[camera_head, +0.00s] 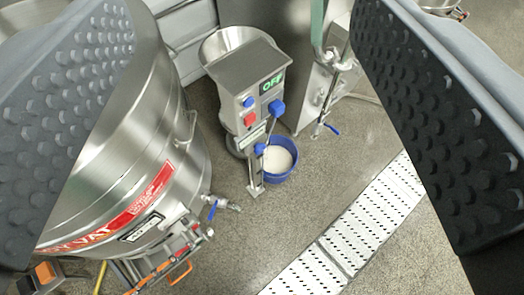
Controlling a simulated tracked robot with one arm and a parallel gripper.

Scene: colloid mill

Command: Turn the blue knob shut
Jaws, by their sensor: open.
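The colloid mill (238,75) is a grey metal machine with a round steel hopper and a sloped control box, and its display reads OFF in green. A larger blue knob (277,108) sticks out at the right of the box's front. A small blue button (248,102) and a red switch (249,118) sit to its left. A blue handle (260,149) shows lower, by the outlet pipe; I cannot tell which blue part is the task's knob. My gripper (243,45) is open and empty, with its two dark studded fingers at either side. The mill shows between them, apart from both.
A blue bucket (279,160) of whitish liquid stands under the mill. A big steel vat (150,125) with a red label and a blue-handled valve (213,208) stands left. Another steel machine (318,85) stands right. A perforated white floor strip (350,232) crosses the speckled floor.

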